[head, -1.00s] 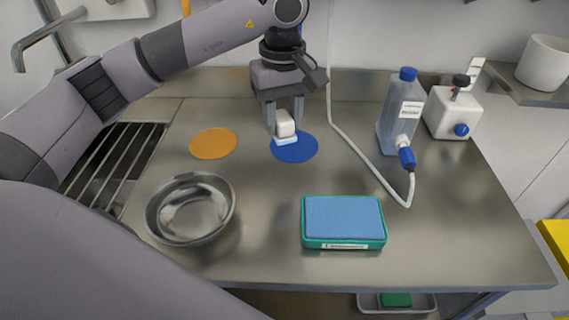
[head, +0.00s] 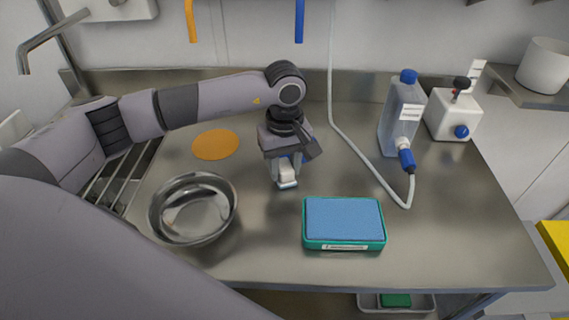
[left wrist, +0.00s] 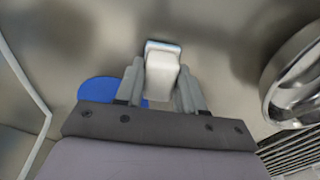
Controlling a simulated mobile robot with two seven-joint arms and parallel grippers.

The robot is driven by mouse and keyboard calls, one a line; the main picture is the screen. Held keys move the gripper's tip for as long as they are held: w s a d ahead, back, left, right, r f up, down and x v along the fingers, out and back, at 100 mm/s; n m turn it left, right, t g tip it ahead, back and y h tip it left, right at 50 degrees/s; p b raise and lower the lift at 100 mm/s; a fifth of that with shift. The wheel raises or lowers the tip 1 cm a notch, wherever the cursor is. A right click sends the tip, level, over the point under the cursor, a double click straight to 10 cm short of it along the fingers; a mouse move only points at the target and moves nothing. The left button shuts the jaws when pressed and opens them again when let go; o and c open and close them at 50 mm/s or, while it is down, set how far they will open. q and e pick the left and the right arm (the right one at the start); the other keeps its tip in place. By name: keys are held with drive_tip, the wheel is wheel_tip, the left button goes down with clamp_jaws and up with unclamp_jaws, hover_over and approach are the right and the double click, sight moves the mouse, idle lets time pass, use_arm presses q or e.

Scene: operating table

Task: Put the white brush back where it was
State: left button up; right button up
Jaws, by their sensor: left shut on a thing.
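The white brush (head: 287,173) is between the fingers of my left gripper (head: 286,178), in the middle of the metal table. It also shows in the left wrist view (left wrist: 162,72), with a pale blue edge at its far end, and my left gripper (left wrist: 160,88) is shut on it. Whether the brush touches the table is hard to tell. An orange round mat (head: 216,145) lies to the left. My right gripper is not in view.
A metal bowl (head: 193,237) stands left of the gripper. A green tray with a blue pad (head: 343,243) lies to its front right. A clear bottle with a blue cap (head: 400,115), a hose (head: 368,155) and a white canister (head: 452,117) are at the right back.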

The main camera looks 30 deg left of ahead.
sight(284, 165)
use_arm(q)
drive_tip(key=shift+f, duration=0.1)
drive_tip(key=shift+f+b, duration=0.15)
drive_tip(key=shift+b, duration=0.15)
drive_tip(key=o, duration=0.9)
drive_tip(key=shift+o, duration=0.2)
drive_tip(key=shift+r, duration=0.2)
drive_tip(key=shift+r+p, duration=0.2)
drive_tip(key=shift+p, duration=0.2)
wheel_tip(284, 165, up, 12)
drive_tip(key=b, duration=0.1)
drive_tip(key=shift+b, duration=0.3)
drive_tip(key=shift+f, duration=0.15)
